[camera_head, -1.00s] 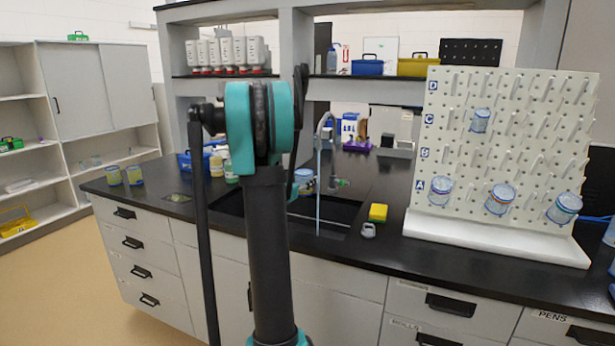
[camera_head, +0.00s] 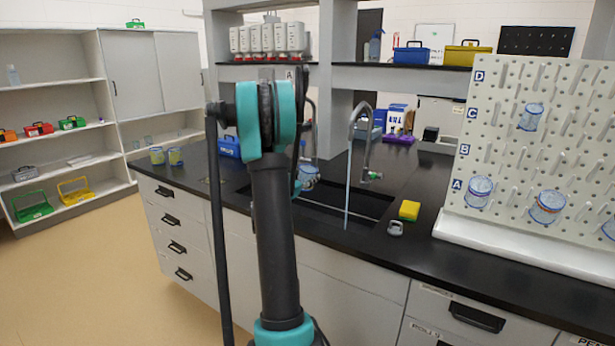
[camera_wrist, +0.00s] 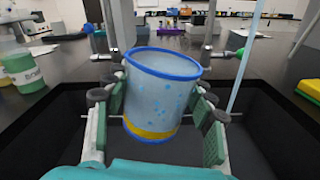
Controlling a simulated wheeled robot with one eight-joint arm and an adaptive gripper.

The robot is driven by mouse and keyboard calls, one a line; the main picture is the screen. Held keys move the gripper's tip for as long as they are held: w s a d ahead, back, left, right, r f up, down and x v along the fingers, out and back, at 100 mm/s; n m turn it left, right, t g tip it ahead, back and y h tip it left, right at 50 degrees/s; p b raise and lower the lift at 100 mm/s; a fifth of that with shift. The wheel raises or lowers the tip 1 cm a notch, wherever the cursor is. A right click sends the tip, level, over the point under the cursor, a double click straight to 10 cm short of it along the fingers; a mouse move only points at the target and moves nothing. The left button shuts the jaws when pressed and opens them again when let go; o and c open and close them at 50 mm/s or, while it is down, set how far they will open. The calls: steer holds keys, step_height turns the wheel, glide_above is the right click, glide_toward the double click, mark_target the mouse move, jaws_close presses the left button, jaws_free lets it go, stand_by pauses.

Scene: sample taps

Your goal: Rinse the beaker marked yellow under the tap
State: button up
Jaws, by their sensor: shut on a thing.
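The beaker (camera_wrist: 160,85) is clear with blue rims, a yellow band near its base and blue spots on its wall. It is slightly tilted in the wrist view. My gripper (camera_wrist: 158,108) is shut on it, with a pad on each side. In the head view the beaker (camera_head: 308,174) is partly hidden behind my arm. The tap (camera_head: 361,112) is a grey gooseneck with a pale blue stream (camera_head: 347,190) falling into the dark sink (camera_head: 325,208). In the wrist view the stream (camera_wrist: 246,60) passes right of the beaker, apart from it.
A yellow sponge (camera_head: 409,210) and a small grey item (camera_head: 395,228) lie right of the sink. A pegboard (camera_head: 500,150) with several beakers stands at the right. A blue box (camera_head: 229,146) is behind my arm.

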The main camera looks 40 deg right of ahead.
steer(key=m, duration=0.5)
steer(key=shift+m, duration=0.4)
steer(key=m, duration=0.5)
steer(key=shift+w+r+m, duration=0.1)
steer(key=shift+m, duration=0.2)
steer(key=m, duration=0.5)
steer(key=shift+m, duration=0.3)
steer(key=m, duration=0.6)
steer(key=shift+r, duration=0.15)
stand_by(1.0)
